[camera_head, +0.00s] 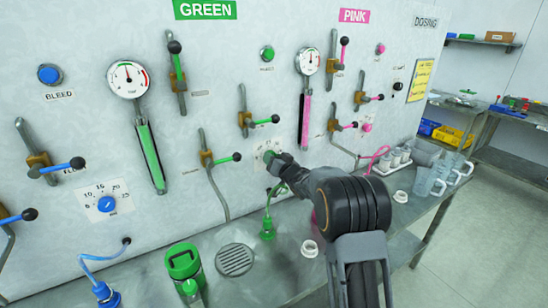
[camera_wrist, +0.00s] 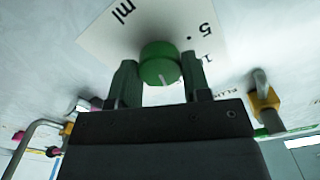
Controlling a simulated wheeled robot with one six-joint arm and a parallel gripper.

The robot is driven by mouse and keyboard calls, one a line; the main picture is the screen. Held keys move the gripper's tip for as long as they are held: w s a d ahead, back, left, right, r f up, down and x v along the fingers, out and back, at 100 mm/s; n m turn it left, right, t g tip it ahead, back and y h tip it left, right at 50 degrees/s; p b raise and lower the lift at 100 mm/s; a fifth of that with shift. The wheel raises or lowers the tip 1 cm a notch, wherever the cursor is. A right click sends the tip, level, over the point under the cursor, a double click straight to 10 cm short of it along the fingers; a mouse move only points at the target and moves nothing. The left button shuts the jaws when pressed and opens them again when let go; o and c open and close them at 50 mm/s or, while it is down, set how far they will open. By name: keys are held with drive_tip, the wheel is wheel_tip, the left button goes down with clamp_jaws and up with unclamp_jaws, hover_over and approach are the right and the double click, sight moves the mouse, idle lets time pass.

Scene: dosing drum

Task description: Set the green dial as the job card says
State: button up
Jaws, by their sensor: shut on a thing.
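The green dial (camera_wrist: 160,62) sits on a white scale plate (camera_wrist: 118,32) in the wrist view, where "ml", a "5" and part of a "1" show upside down. A pale pointer mark shows on the dial's near edge. My gripper (camera_wrist: 158,80) is shut on the dial, one finger on each side. In the head view the dial (camera_head: 269,156) is on the panel's green section, partly hidden by my gripper (camera_head: 276,160). A yellow card (camera_head: 420,80), perhaps the job card, hangs on the panel's right side; its writing is too small to read.
Green-handled levers (camera_head: 264,121) and a bent pipe (camera_head: 213,185) are close around the dial. Clear mugs (camera_head: 432,182) stand at the bench's right.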

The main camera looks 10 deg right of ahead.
drive_tip(key=shift+m+p, duration=3)
drive_tip(key=shift+m, duration=4.6)
drive_tip(key=o, duration=0.9)
drive_tip(key=shift+o, duration=0.2)
drive_tip(key=b+v, duration=0.3)
drive_tip(key=v, duration=1)
drive_tip(key=shift+s, duration=0.35)
drive_tip(key=shift+d, duration=0.15)
